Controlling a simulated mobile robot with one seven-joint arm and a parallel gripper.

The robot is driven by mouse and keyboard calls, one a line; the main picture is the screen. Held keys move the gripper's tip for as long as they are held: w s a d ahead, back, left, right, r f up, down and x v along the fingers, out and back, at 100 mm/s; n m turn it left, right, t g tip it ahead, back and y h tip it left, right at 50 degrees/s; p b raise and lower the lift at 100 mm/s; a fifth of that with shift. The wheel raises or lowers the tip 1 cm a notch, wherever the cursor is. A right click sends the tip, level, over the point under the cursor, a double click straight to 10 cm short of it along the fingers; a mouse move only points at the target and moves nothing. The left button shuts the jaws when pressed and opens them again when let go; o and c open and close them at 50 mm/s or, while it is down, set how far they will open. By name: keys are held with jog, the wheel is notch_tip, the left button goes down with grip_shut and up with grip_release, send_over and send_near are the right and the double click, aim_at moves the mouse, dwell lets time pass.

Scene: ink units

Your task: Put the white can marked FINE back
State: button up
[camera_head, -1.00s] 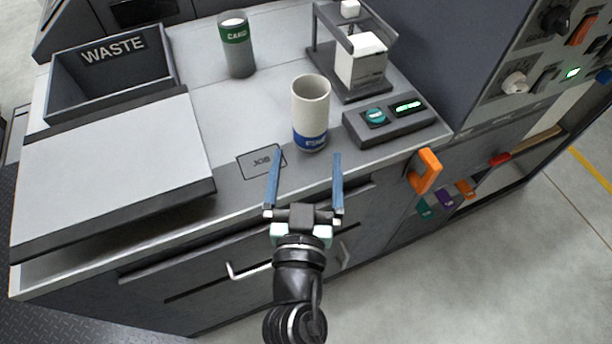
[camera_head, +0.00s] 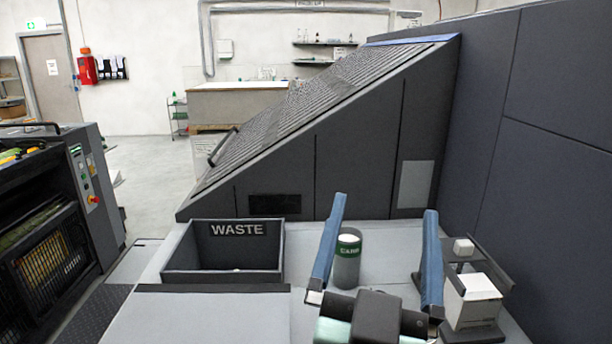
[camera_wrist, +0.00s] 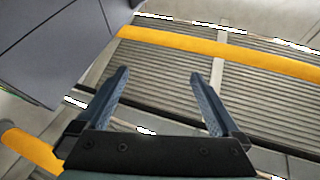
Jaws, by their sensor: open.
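My gripper (camera_head: 385,205) is open and empty in the head view, its blue fingers raised in front of the worktop. Its two fingers also show apart in the wrist view (camera_wrist: 158,73), with nothing between them. No white can marked FINE is in either current view.
An open WASTE bin (camera_head: 223,276) stands at the worktop's left. A small stand with a white block (camera_head: 478,288) is at the right. A sloped dark machine (camera_head: 350,150) rises behind. The wrist view shows a yellow strip (camera_wrist: 220,52) across ridged grey flooring.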

jog(key=s+a+r+n+t+y, duration=0.2)
jog(key=s+a+r+y, duration=0.1)
jog(key=r, duration=0.6)
jog(key=s+a+r+n+t+y, duration=0.2)
jog(key=s+a+r+t+y, duration=0.1)
jog(key=r, duration=0.7)
jog(key=shift+s+a+n+y, duration=0.3)
jog(key=shift+s+a+y, duration=0.1)
jog(key=shift+s+a, duration=0.35)
jog(key=shift+w, duration=0.1)
notch_tip(320, 180, up, 10)
jog(key=p, duration=1)
jog(key=shift+a+r, duration=0.1)
jog(key=shift+c, duration=0.2)
